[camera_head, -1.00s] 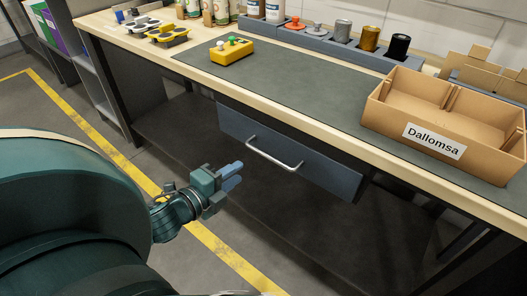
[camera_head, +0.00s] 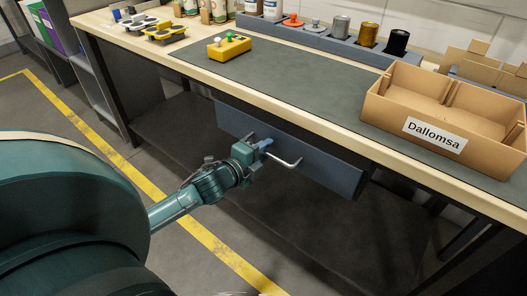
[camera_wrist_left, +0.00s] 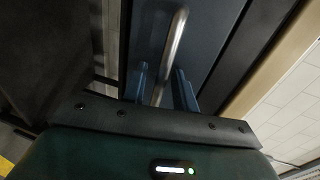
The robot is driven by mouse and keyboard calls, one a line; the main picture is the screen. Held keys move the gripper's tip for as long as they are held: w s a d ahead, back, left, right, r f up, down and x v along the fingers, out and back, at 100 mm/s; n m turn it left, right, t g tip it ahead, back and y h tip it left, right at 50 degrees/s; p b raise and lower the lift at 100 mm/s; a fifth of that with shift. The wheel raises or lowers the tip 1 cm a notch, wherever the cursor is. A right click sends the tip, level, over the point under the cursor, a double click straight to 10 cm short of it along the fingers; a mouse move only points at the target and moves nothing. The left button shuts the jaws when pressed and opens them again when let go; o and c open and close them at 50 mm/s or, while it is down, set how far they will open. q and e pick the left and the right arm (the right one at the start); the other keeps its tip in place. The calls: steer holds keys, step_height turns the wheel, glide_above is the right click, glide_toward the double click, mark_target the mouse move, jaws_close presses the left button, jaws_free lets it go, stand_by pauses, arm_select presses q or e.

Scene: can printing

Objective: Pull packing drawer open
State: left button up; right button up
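The packing drawer (camera_head: 325,172) is a dark blue-grey front under the workbench; it looks closed. Its silver bar handle (camera_head: 288,163) runs along the front, and part of it is hidden behind my gripper. My left gripper (camera_head: 264,144) is at the left part of the handle. In the left wrist view the handle (camera_wrist_left: 174,45) runs down between the two blue fingers of the left gripper (camera_wrist_left: 164,85). The fingers are apart, with a gap to the bar on both sides. My right gripper is not in view.
The workbench (camera_head: 190,62) has a dark mat on top. A cardboard box labelled Dallomsa (camera_head: 385,115) stands at the right, near the front edge. A yellow button box (camera_head: 230,47) stands at the back left. The floor before the drawer is clear.

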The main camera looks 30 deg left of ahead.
arm_select(q)
steer(key=shift+c, duration=0.5)
jaws_close()
